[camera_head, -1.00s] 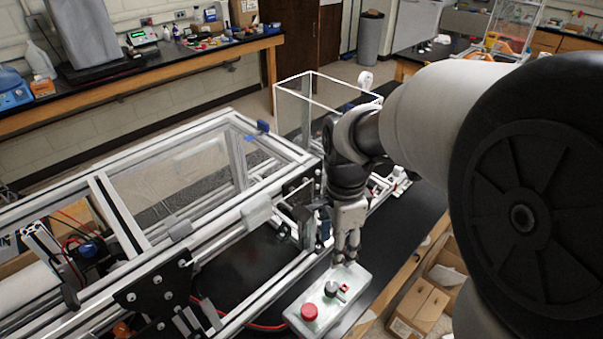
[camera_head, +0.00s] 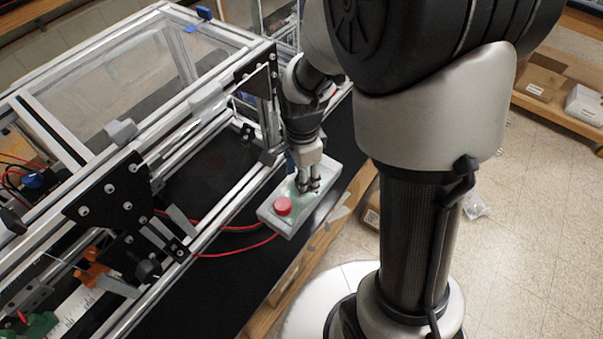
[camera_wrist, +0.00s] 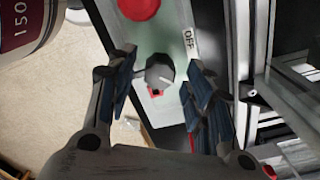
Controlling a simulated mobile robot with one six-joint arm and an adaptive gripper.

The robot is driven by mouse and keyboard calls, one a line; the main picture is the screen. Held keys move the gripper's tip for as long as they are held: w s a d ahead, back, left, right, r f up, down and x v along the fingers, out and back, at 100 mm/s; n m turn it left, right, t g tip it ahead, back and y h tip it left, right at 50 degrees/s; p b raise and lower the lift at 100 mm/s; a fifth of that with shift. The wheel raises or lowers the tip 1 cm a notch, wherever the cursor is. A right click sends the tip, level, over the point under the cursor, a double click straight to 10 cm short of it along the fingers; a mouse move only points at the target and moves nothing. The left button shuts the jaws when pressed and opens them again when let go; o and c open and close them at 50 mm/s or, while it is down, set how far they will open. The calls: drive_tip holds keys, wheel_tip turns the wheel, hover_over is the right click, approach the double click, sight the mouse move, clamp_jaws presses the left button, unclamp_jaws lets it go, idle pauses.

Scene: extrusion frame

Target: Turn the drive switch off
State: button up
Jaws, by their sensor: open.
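A pale control box (camera_head: 275,222) sits on the black bench, with a red round button (camera_head: 283,206) at its near end. In the wrist view the box face (camera_wrist: 183,15) carries the red button (camera_wrist: 138,7), a grey rotary knob (camera_wrist: 158,68) with a white pointer mark, and a label reading OFF (camera_wrist: 190,40). A small red part (camera_wrist: 155,92) shows beside the knob. My gripper (camera_wrist: 161,82) is open, with one finger on each side of the knob; contact is not clear. In the head view my gripper (camera_head: 309,187) points down over the box and hides the knob.
An aluminium extrusion frame (camera_head: 205,110) with clear panels stands left of the box. Red cables (camera_head: 235,250) run from the box to the frame. The bench edge drops to the floor at right. A low wooden shelf with boxes (camera_head: 585,105) stands at far right.

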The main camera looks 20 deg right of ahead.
drive_tip(key=shift+c, duration=0.2)
drive_tip(key=c, duration=1)
drive_tip(key=n+p, duration=0.1)
drive_tip(key=n, duration=0.3)
drive_tip(key=shift+r+n, duration=0.1)
drive_tip(key=shift+n, duration=0.2)
drive_tip(key=n+p, duration=0.1)
drive_tip(key=n, duration=0.3)
drive_tip(key=n+p, duration=0.1)
drive_tip(key=n, duration=0.4)
drive_tip(key=shift+n+p, duration=0.3)
drive_tip(key=shift+n, duration=1.9)
